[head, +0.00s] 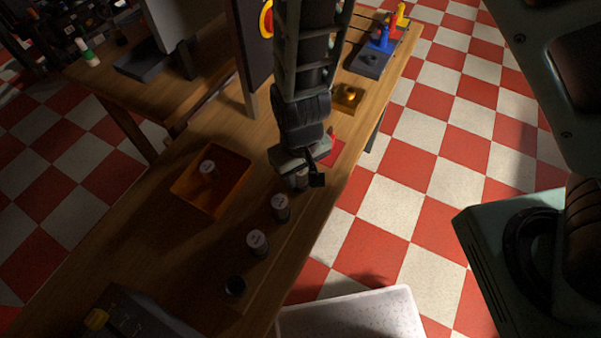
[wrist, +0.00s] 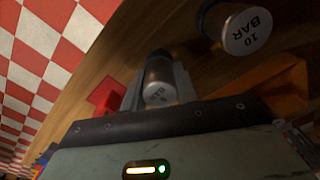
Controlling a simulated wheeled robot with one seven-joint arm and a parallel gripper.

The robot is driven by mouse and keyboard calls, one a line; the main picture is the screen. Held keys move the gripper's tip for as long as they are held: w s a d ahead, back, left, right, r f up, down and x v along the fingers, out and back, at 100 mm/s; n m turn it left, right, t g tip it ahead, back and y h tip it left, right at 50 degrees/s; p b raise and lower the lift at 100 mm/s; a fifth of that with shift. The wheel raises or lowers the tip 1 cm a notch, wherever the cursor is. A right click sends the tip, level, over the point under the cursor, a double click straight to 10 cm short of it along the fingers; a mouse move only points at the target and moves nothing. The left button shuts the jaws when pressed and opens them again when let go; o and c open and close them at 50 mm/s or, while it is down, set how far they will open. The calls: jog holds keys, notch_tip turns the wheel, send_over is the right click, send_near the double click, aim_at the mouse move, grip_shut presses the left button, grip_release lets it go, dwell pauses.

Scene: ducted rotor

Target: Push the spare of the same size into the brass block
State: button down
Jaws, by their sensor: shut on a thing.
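My gripper (head: 302,180) is over the wooden bench and shut on a small metal cylinder (head: 301,181), partly hidden by the fingers. In the wrist view the held cylinder (wrist: 160,84) sits between the fingers, its pale end marked "BAR"; I cannot read its number. The brass block (head: 348,97) stands farther up the bench, beyond my gripper and apart from it. Two similar capped cylinders, one nearer (head: 257,243) and one closer to my gripper (head: 280,207), stand in a row. A cylinder marked "10 BAR" (wrist: 247,32) shows in the wrist view.
An orange tray (head: 184,194) with one cylinder (head: 208,168) lies left of my gripper. A dark round piece (head: 235,287) ends the row. A red pad (head: 337,156) lies just right of my gripper. A dark base with blue and red parts (head: 369,62) stands beyond the brass block.

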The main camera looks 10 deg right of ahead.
jog(key=shift+r+p, duration=0.7)
jog(key=shift+p, duration=0.05)
dwell(0.7)
jog(key=shift+r+p, duration=1.75)
jog(key=shift+d, duration=0.1)
